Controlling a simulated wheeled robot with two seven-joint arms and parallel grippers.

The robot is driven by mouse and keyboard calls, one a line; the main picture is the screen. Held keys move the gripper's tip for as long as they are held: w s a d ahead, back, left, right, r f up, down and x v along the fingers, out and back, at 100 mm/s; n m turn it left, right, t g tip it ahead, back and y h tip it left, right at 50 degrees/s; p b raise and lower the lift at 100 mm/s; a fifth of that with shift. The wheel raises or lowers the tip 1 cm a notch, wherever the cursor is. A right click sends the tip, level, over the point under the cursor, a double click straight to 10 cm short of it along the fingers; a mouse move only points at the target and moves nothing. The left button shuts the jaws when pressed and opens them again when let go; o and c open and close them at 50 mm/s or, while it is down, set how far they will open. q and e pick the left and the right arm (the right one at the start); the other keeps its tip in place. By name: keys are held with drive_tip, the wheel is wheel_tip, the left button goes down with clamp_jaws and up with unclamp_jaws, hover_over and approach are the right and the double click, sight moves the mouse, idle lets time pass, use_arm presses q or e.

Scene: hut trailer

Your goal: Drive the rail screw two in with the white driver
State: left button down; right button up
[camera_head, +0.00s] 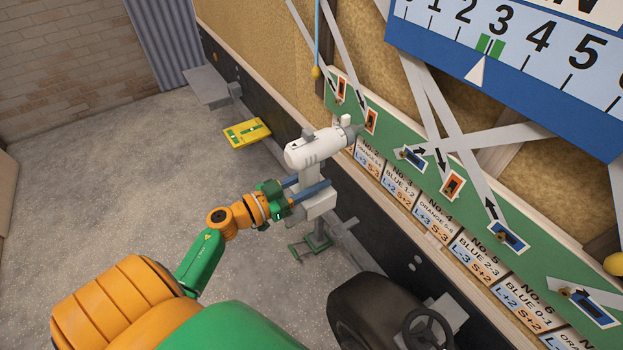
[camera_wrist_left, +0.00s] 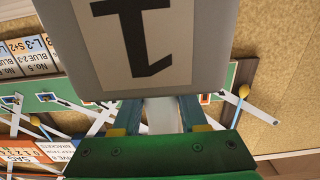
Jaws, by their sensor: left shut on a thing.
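The white driver (camera_head: 312,150) is in the grasp of my left gripper (camera_head: 308,192), whose blue fingers are shut on its handle. Its chuck points up and right at the green rail (camera_head: 410,148), close to the second orange plate (camera_head: 371,121). I cannot tell whether the bit touches a screw there; the tip and screw are too small. In the left wrist view the grey base of the driver (camera_wrist_left: 215,50), with a black mark on a pale label, fills the top middle, and the fingers (camera_wrist_left: 160,115) close below it. My right gripper is not in view.
Further orange and blue plates (camera_head: 453,187) and grey struts follow along the rail, above numbered cards (camera_head: 433,215). A yellow tray (camera_head: 246,133) stands behind the driver. A black tyre (camera_head: 362,312) and a steering wheel (camera_head: 428,328) are at the lower right.

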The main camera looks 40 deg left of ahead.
use_arm(q)
drive_tip(key=shift+w+d+r, duration=0.1)
drive_tip(key=shift+w+d, duration=0.05)
drive_tip(key=shift+w, duration=0.25)
drive_tip(key=shift+w+d+r, duration=0.1)
drive_tip(key=shift+w+d, duration=0.1)
drive_tip(key=shift+w, duration=0.45)
idle(1.0)
drive_tip(key=shift+s, duration=0.1)
idle(0.4)
drive_tip(key=shift+s+a+p, duration=0.25)
drive_tip(key=shift+s+p, duration=0.2)
drive_tip(key=shift+s, duration=0.2)
drive_tip(key=shift+s+a, duration=0.2)
drive_tip(key=shift+s, duration=0.3)
drive_tip(key=shift+s+a, duration=0.15)
drive_tip(key=shift+a, duration=0.2)
drive_tip(key=a+b, duration=0.2)
drive_tip(key=a, duration=0.5)
drive_tip(key=shift+s+a+b, duration=0.25)
drive_tip(key=shift+s+b, duration=0.15)
